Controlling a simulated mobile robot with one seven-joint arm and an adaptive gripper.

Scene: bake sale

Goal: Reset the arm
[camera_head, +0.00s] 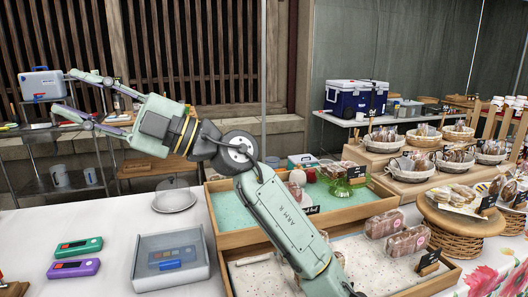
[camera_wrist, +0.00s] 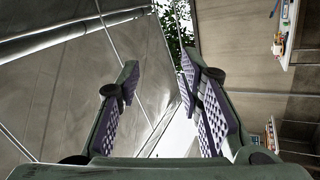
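My arm reaches up and to the left across the camera_head view, above the table. My gripper (camera_head: 64,91) is at its far end, in the air at the upper left and pointing left. Its two fingers are spread apart with nothing between them. In the camera_wrist view my gripper (camera_wrist: 160,68) also shows both fingers apart and empty, with purple-grey textured pads. That view is turned on its side and shows wall, plants and distant shelves behind the fingers.
Below the arm are a white table (camera_head: 105,225), a wooden tray with a green lining (camera_head: 225,208), a clear-lidded box (camera_head: 170,258), a green device (camera_head: 78,247), a purple device (camera_head: 73,268) and white plates (camera_head: 174,200). Baskets of baked goods (camera_head: 415,165) stand at right.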

